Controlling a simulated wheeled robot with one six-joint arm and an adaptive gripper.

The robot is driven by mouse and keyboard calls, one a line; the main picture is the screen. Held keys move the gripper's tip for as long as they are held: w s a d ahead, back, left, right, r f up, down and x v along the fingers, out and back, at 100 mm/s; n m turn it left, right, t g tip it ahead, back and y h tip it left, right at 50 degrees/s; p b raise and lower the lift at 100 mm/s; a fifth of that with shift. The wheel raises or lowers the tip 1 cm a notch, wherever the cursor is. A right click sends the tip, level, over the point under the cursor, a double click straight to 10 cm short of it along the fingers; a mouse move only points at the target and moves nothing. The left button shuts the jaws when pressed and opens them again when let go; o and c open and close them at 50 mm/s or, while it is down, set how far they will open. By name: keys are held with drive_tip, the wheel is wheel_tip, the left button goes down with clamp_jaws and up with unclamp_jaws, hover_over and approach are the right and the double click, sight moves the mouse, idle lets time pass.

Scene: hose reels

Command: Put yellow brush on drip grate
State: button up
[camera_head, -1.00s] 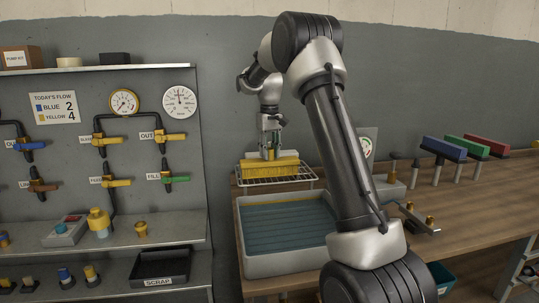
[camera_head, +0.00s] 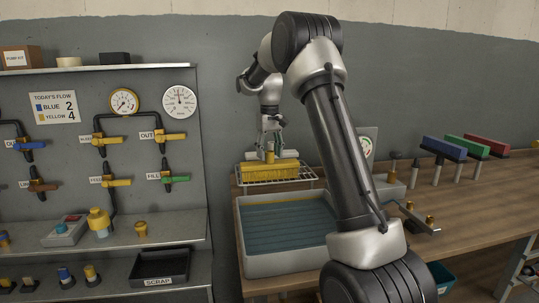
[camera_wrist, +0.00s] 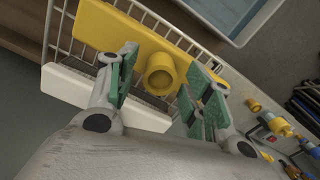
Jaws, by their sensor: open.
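The yellow brush (camera_head: 271,168) lies on the wire drip grate (camera_head: 306,177) behind the water basin. In the wrist view the yellow brush (camera_wrist: 135,45) shows its round stub handle pointing up, with its block across the white wires of the drip grate (camera_wrist: 62,22). My gripper (camera_head: 270,145) is just above the brush. In the wrist view my gripper (camera_wrist: 160,75) is open, its green-padded fingers on either side of the stub with gaps between. The brush's bristles hang below its block in the head view.
A basin of bluish water (camera_head: 288,222) stands in front of the grate. Blue, green and red brushes (camera_head: 444,149) stand on posts at the right. A valve panel and shelf (camera_head: 130,240) fill the left side.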

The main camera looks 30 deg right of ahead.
wheel_tip(320, 180, up, 11)
drive_tip(key=s+a+r+t, duration=0.1)
drive_tip(key=s+r, duration=0.2)
drive_tip(key=s, duration=0.2)
drive_tip(key=s+a+r, duration=0.2)
drive_tip(key=s, duration=0.3)
drive_tip(key=s+a+f+t, duration=0.1)
drive_tip(key=s, duration=0.9)
drive_tip(key=s+a+f+t, duration=0.1)
drive_tip(key=s+a+f, duration=0.1)
drive_tip(key=s, duration=0.8)
drive_tip(key=s+f+t, duration=0.1)
drive_tip(key=s+f, duration=0.6)
drive_tip(key=s, duration=0.3)
drive_tip(key=shift+a+f, duration=0.35)
